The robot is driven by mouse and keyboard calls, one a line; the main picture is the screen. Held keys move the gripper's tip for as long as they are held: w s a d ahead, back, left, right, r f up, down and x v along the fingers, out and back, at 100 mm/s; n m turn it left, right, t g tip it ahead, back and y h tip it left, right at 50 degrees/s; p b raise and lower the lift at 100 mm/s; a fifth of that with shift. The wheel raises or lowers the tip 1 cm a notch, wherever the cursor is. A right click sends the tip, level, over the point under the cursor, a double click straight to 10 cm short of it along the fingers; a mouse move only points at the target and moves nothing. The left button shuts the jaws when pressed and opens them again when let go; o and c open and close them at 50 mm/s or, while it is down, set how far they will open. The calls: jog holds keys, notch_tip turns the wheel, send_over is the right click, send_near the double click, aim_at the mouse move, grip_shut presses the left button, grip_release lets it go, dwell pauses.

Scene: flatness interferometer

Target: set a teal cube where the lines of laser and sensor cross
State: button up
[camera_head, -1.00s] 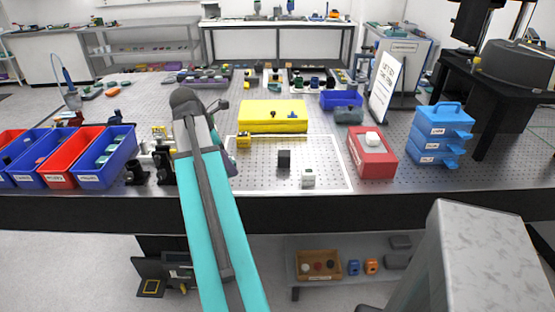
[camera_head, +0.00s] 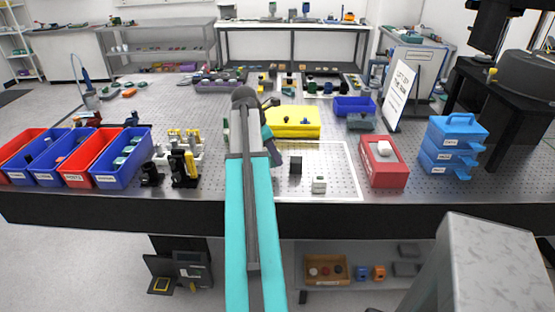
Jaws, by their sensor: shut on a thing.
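My gripper (camera_head: 276,160) is at the end of my arm, over the left edge of the white-outlined area on the perforated table. My arm link hides most of it, and its fingertips do not show clearly. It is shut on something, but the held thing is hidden. A dark cube (camera_head: 295,166) stands inside the outline, to the right of my gripper. A small white block with a greenish top (camera_head: 319,185) stands nearer the front edge. Teal pieces (camera_head: 124,155) lie in the rightmost blue bin (camera_head: 115,180). I cannot tell which parts are the laser and the sensor.
A yellow case (camera_head: 295,121) lies behind the outlined area. A red box with a white top piece (camera_head: 383,170) and blue stacked drawers (camera_head: 449,150) stand on the right. Black and yellow mounts (camera_head: 183,167) stand left of my arm. The right part of the outlined area is clear.

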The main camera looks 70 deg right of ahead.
jog(key=shift+d, duration=0.2)
jog(key=shift+s+d, duration=0.35)
jog(key=shift+d, duration=0.25)
jog(key=shift+a+f+p, duration=0.1)
jog(key=shift+f+p, duration=0.55)
jog(key=shift+f, duration=1.15)
jog(key=shift+f, duration=0.1)
jog(key=o, duration=1.2)
jog(key=shift+o, duration=0.2)
jog(key=b+v, duration=0.1)
jog(key=v, duration=1.1)
jog(key=shift+b, duration=0.4)
